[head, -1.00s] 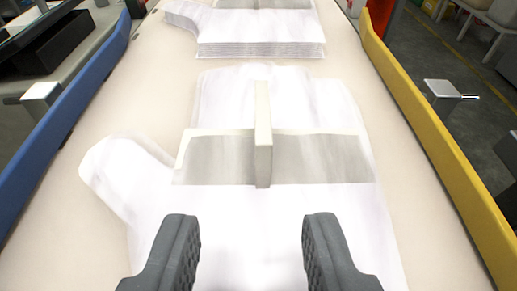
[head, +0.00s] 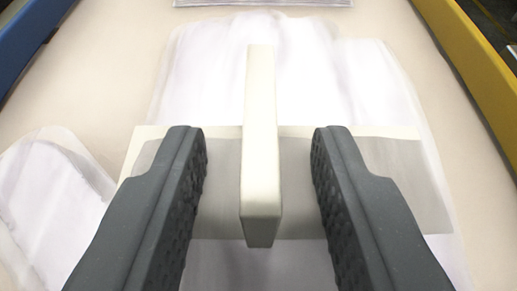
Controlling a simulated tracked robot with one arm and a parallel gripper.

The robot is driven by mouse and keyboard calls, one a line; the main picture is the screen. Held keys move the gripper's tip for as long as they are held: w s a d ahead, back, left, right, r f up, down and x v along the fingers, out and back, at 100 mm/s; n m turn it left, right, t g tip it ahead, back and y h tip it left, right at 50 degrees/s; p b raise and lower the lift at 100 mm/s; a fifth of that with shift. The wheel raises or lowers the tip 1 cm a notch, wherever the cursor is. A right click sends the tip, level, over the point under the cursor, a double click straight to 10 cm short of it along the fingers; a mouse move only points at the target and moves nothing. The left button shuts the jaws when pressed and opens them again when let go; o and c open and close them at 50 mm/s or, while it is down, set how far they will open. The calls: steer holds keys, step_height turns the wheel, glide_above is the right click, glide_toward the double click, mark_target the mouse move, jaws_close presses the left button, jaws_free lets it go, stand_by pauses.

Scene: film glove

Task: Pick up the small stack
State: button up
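The small stack (head: 310,75) of white, glove-shaped film lies flat on the cream surface, its thumb part (head: 50,200) at the left. A grey band (head: 400,170) with a pale border crosses it. An upright cream handle (head: 262,150) stands at the middle of this band. My gripper (head: 260,150) is open, with one dark textured finger on each side of the handle. There is a gap between each finger and the handle, so neither touches it. The fingers hide parts of the band and the film.
The cream conveyor-like surface (head: 100,75) has a blue rail (head: 30,30) at the left and a yellow rail (head: 470,65) at the right. The near edge of another stack (head: 265,2) shows at the top. The surface between the stacks is bare.

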steer(key=shift+w, duration=0.15)
jaws_close()
